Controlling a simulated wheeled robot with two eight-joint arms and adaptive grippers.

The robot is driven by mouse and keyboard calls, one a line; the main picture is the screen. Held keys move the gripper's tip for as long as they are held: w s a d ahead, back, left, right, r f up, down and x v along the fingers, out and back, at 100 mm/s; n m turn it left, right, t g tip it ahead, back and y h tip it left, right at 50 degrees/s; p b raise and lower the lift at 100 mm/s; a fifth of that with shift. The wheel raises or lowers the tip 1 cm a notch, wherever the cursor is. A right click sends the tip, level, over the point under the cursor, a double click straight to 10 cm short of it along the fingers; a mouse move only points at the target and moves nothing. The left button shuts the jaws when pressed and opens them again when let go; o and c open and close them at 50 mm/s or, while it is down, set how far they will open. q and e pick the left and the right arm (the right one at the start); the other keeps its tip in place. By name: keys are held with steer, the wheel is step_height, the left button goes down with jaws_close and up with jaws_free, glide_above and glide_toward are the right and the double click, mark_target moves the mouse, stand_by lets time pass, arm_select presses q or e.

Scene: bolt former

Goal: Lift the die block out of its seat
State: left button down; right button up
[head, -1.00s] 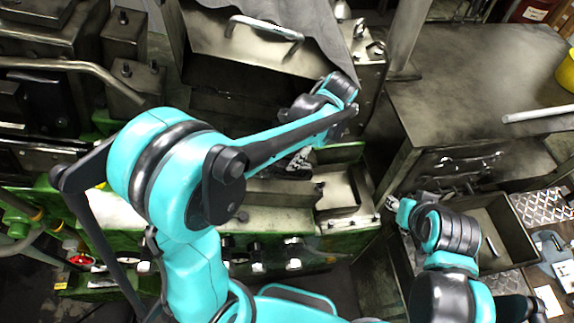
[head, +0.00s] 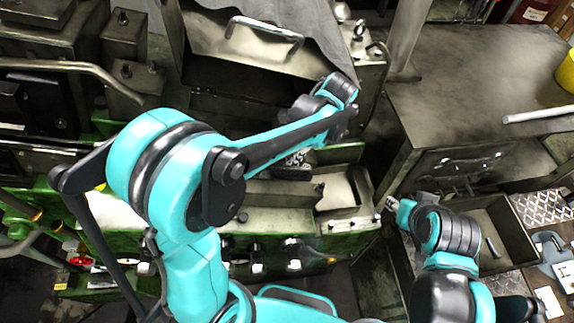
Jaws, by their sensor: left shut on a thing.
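My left gripper (head: 297,159) reaches down over the green machine's bed, below the end of the teal arm, and is shut on the die block (head: 292,173). The block is a dark piece directly under the fingers. The arm hides most of the grip, and I cannot tell whether the block is clear of its seat. My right gripper (head: 393,203) is at the right, left of an open drawer, well apart from the block. It is small and partly hidden, so its fingers cannot be read.
A metal tray-like pocket (head: 338,203) lies right of the block on the bed. A raised cover with a handle (head: 265,27) stands behind the arm. A steel cabinet (head: 470,80) with an open drawer (head: 508,235) stands at the right. Knobs line the machine's front.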

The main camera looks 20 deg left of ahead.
arm_select(q)
steer(key=shift+r, duration=0.15)
steer(key=shift+p+v, duration=1.75)
steer(key=shift+v, duration=1.4)
steer(key=shift+d+r, duration=0.1)
steer(key=s+d+r+t+h+p, duration=0.1)
steer(key=s+d+r+h+p, duration=0.2)
steer(key=s+p, duration=0.3)
steer(key=s+r+h, duration=0.1)
steer(key=s, duration=0.2)
steer(key=shift+d+r+t, duration=0.4)
steer(key=shift+s, duration=0.1)
